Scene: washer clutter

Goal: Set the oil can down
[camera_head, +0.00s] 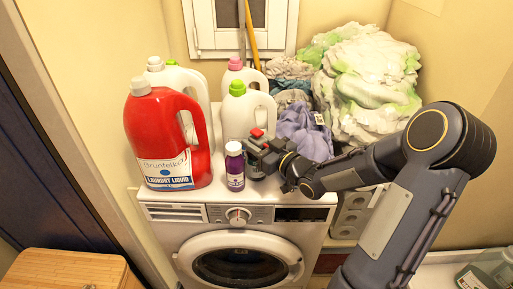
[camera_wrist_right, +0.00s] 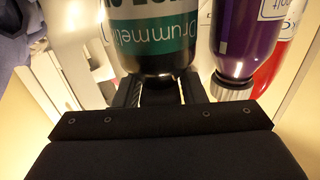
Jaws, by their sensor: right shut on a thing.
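My right gripper (camera_head: 274,160) reaches in from the right over the front of the washer top. It is shut on the oil can (camera_head: 256,148), a small dark can with a red part on top. In the right wrist view the can (camera_wrist_right: 153,42) shows a green band with white lettering, between the fingers of the gripper (camera_wrist_right: 158,93). The gripper hides part of the can in the head view. I cannot tell whether its base touches the washer top. My left gripper is not in view.
A purple bottle (camera_head: 235,170) stands close left of the can; it also shows in the right wrist view (camera_wrist_right: 250,38). A red laundry jug (camera_head: 170,130) and several white jugs stand left and behind. Clothes (camera_head: 303,130) lie behind right. The washer (camera_head: 170,213) has a near front edge.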

